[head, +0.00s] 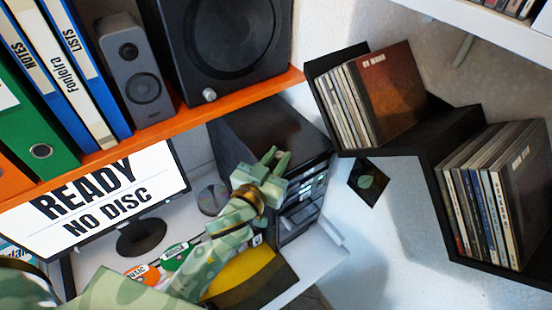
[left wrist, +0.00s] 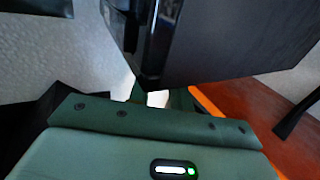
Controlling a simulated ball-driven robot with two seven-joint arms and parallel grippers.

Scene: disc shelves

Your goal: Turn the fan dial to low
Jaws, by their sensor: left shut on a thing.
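The black computer tower (head: 262,128) stands under the orange shelf, with its front facing right. My left gripper (head: 276,157) is at the upper part of the tower's front, fingers pointing up and away. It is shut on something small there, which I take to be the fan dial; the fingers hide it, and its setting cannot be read. In the left wrist view the fingers (left wrist: 160,97) meet the lower edge of the dark tower (left wrist: 215,45). My right gripper is not in view.
The orange shelf (head: 190,128) carries a large speaker (head: 228,45), a small speaker (head: 133,70) and binders, close above my arm. A monitor (head: 100,195) reads "READY NO DISC". Wall shelves (head: 432,150) with discs hang at right.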

